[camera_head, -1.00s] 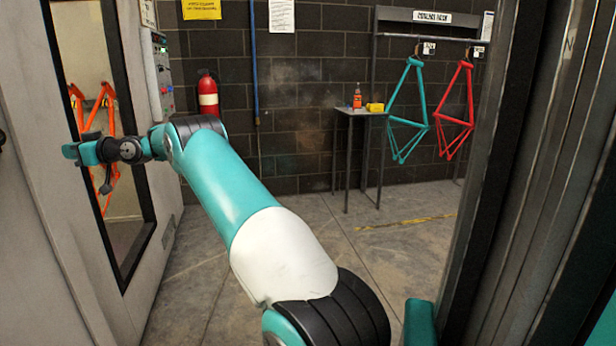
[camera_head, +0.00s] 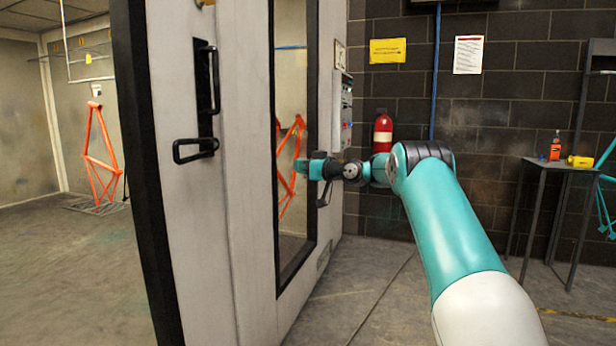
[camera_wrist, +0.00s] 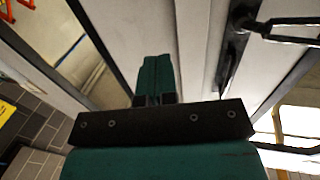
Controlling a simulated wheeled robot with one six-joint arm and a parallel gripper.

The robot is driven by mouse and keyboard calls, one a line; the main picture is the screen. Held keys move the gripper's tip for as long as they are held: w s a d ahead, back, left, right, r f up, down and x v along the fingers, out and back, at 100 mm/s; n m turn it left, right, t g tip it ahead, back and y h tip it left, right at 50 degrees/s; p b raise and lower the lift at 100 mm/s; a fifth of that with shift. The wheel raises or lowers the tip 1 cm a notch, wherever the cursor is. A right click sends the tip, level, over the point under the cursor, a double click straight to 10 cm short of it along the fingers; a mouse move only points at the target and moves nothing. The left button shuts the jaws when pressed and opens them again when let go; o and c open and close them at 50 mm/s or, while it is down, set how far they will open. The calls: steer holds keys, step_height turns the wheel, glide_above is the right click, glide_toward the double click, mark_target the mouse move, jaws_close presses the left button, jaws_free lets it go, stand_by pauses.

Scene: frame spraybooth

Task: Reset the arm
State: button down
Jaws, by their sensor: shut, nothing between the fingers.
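My arm (camera_head: 440,215) reaches out from the lower right of the head view toward the grey booth door panel. My gripper (camera_head: 301,168) is at its end, in front of the door's tall window in the picture. In the wrist view my gripper (camera_wrist: 154,62) shows its two teal fingers pressed together, with nothing between them. The pale door surface lies beyond the fingers. I cannot tell how much space is between the fingertips and the door.
The door (camera_head: 250,250) has a black handle (camera_head: 196,150); an orange frame (camera_head: 100,160) hangs in the booth at left. A fire extinguisher (camera_head: 382,134) is on the block wall. A small table (camera_head: 560,168) holds an orange bottle (camera_head: 555,146). Floor between door and table is clear.

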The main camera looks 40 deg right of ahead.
steer(key=shift+d+b+v, duration=0.2)
steer(key=shift+b+v, duration=0.2)
steer(key=shift+v, duration=2.3)
steer(key=s+a+n+g+y, duration=0.15)
steer(key=a+g, duration=0.35)
steer(key=a, duration=1.6)
steer(key=s+a+f+g, duration=0.2)
steer(key=s+a+g, duration=0.3)
steer(key=s+a, duration=0.85)
steer(key=s+a+f+n+g+h, duration=0.1)
steer(key=s+a+f+g, duration=0.15)
steer(key=s, duration=0.75)
steer(key=s+a+f+n+g+h+p, duration=0.1)
steer(key=s+a+f+g, duration=0.15)
steer(key=s, duration=0.65)
steer(key=s+a+f+g+h, duration=0.1)
steer(key=s+a+f+g, duration=0.15)
steer(key=s, duration=0.75)
step_height(320, 180, up, 11)
steer(key=p, duration=1.1)
steer(key=shift+w+a, duration=0.45)
